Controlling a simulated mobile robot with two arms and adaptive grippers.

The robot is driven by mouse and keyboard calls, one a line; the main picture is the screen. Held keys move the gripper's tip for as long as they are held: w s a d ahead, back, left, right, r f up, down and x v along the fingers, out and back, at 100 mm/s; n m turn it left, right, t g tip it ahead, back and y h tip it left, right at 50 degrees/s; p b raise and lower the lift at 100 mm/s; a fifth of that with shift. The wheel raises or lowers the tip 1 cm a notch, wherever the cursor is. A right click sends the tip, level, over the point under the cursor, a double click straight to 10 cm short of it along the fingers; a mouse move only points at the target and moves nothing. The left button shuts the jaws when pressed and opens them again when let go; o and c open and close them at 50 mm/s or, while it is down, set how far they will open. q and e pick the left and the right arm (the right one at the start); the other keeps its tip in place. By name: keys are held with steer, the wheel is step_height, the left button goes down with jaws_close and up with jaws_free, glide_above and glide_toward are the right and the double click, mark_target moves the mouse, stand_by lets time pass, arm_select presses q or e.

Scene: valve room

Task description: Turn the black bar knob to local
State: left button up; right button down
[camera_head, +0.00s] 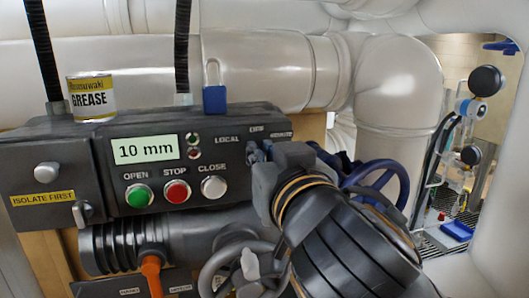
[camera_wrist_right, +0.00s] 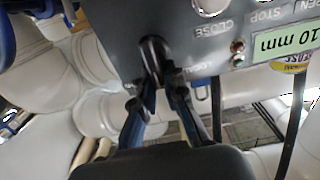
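The black bar knob (camera_wrist_right: 152,50) is on the dark control box (camera_head: 110,160), under the LOCAL, OFF and REMOTE labels. In the wrist view its bar runs toward my right gripper (camera_wrist_right: 162,88). The two narrow fingertips sit close together, one on each side of the bar's end, and seem to touch it. In the head view the right gripper (camera_head: 260,150) comes in from the lower right and hides most of the knob, so its exact pointing direction is unclear. My left gripper is not in view.
Green OPEN (camera_head: 139,195), red STOP (camera_head: 177,191) and grey CLOSE (camera_head: 214,187) buttons are left of the gripper. A grease can (camera_head: 91,98) and blue padlock (camera_head: 214,98) are above the box. A blue handwheel (camera_head: 375,175) and grey handwheel (camera_head: 215,265) are close to my arm.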

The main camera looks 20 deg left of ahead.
stand_by(0.4)
steer(key=shift+s+a+n, duration=0.1)
steer(key=shift+a+n, duration=0.05)
steer(key=shift+n, duration=0.65)
steer(key=n+b, duration=0.1)
steer(key=n, duration=0.2)
steer(key=a+n+b, duration=0.1)
steer(key=n, duration=0.2)
steer(key=f+n+b, duration=0.1)
steer(key=n, duration=0.3)
steer(key=shift+s+a, duration=0.15)
steer(key=shift+s, duration=0.25)
steer(key=c, duration=1.4)
jaws_free()
steer(key=shift+a+f, duration=0.1)
